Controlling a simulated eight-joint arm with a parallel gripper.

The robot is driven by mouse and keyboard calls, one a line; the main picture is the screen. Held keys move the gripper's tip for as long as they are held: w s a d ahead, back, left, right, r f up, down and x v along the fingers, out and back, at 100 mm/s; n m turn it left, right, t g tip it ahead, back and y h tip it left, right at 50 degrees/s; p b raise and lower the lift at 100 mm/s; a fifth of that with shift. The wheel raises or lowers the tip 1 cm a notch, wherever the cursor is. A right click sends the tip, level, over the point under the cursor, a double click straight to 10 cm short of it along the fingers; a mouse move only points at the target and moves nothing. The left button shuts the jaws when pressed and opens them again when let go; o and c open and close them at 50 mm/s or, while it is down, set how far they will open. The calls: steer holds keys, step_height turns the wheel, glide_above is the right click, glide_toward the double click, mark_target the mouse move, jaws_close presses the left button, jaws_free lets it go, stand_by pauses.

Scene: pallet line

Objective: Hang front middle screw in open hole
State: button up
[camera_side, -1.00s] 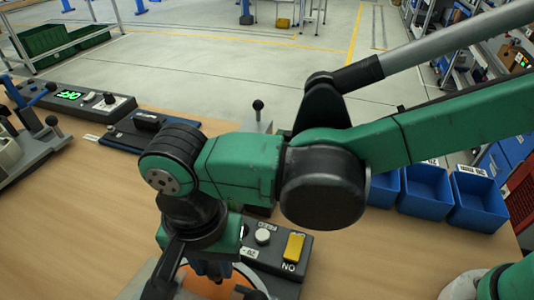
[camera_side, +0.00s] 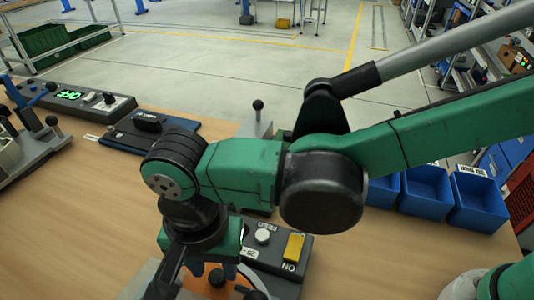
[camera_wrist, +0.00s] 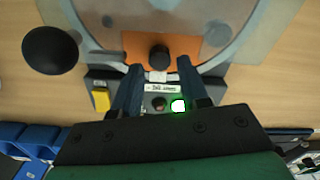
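My gripper (camera_wrist: 160,66) is open, with two dark blue fingers apart in the wrist view. A small black round knob (camera_wrist: 160,57), possibly the screw head, stands on an orange plate (camera_wrist: 136,46). It lies between the fingertips in the picture, with a gap on both sides. I cannot tell whether the tips are at its height. In the side view my gripper (camera_side: 214,274) points down over the orange plate (camera_side: 190,285) at the bottom edge, partly hidden by my wrist. I cannot make out the open hole in either view.
A larger black ball knob (camera_wrist: 50,55) stands left of the fingers in the wrist view. A control box (camera_side: 278,262) with a yellow switch (camera_side: 293,246) sits beside the work. Blue bins (camera_side: 424,190) stand at the right.

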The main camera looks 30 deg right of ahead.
mark_target(217, 275)
step_height(217, 275, up, 12)
steer(key=w+d+n+t+y, duration=0.1)
steer(key=w+d+t, duration=0.15)
steer(key=d, duration=0.65)
steer(key=w+d+n+t+y, duration=0.15)
steer(key=w+d, duration=0.25)
steer(key=d, duration=0.4)
steer(key=s+d+f+n+t+h, duration=0.1)
steer(key=d+f, duration=0.2)
steer(key=d, duration=0.3)
steer(key=s+d+f+n+t+h, duration=0.1)
steer(key=d+f+n+t, duration=0.1)
steer(key=d, duration=0.5)
steer(key=shift+s+d+f, duration=0.3)
steer(key=shift+f, duration=0.1)
steer(key=shift+n+h, duration=0.25)
